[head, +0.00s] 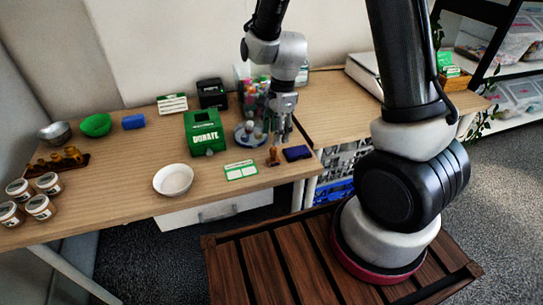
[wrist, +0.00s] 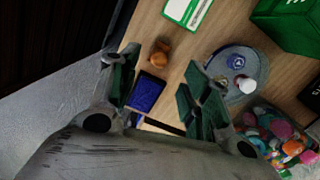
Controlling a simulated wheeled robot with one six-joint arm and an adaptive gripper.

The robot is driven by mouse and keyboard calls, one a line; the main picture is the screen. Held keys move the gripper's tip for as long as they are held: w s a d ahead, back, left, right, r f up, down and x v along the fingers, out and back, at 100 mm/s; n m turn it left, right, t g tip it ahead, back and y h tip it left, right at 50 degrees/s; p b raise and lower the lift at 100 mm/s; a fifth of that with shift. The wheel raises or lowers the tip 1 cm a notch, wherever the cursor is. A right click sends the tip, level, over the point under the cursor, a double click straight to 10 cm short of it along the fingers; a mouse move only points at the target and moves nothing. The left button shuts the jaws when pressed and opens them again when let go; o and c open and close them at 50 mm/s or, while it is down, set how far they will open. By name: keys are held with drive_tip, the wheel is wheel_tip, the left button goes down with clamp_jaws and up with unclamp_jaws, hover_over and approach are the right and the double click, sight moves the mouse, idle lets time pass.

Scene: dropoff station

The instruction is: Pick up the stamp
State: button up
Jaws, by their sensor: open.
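The stamp (head: 273,156) is a small orange-brown wooden piece standing near the front edge of the table. In the wrist view the stamp (wrist: 160,53) shows beyond the fingertips, roughly between them. A dark blue ink pad (head: 296,153) lies just right of it; the pad also shows between the fingers in the wrist view (wrist: 147,92). My gripper (head: 281,132) is above the table, behind the stamp in the head view and apart from it.
A green donate box (head: 202,133) stands left of my gripper. A round grey tray (head: 240,139) with small items lies close behind, before a clear bin (head: 254,95) of colourful things. A green-white card (head: 241,170) and white bowl (head: 173,180) lie left of the stamp.

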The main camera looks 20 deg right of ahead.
sight(274, 148)
drive_tip(key=f, duration=0.7)
drive_tip(key=shift+a+f, duration=0.35)
drive_tip(key=shift+f, duration=0.05)
clamp_jaws()
